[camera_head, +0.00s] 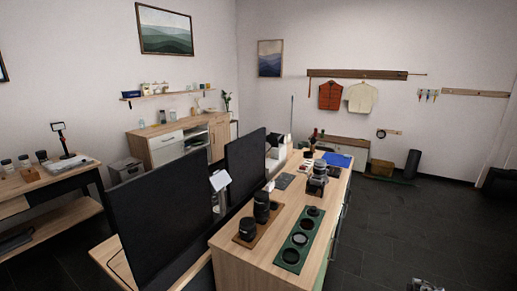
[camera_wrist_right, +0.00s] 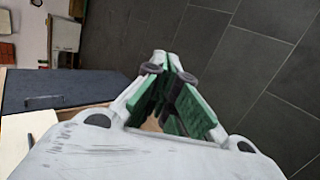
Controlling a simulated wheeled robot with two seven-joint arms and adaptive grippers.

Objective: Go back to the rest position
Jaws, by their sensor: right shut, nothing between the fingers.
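My right gripper (camera_wrist_right: 168,66) shows in the right wrist view with its green-padded fingers brought together at the tips. It is shut and empty, over the dark tiled floor. A small pale piece of my right gripper (camera_head: 425,285) shows at the bottom right edge of the head view, clear of the wooden table (camera_head: 225,250). My left gripper is in neither view.
On the table stand a green tray (camera_head: 276,262) with round recesses, dark lenses (camera_head: 262,207) on a brown board, and a camera (camera_head: 317,180). Two black monitors (camera_head: 150,230) (camera_head: 245,165) stand at its left. The floor (camera_head: 400,230) at right is clear.

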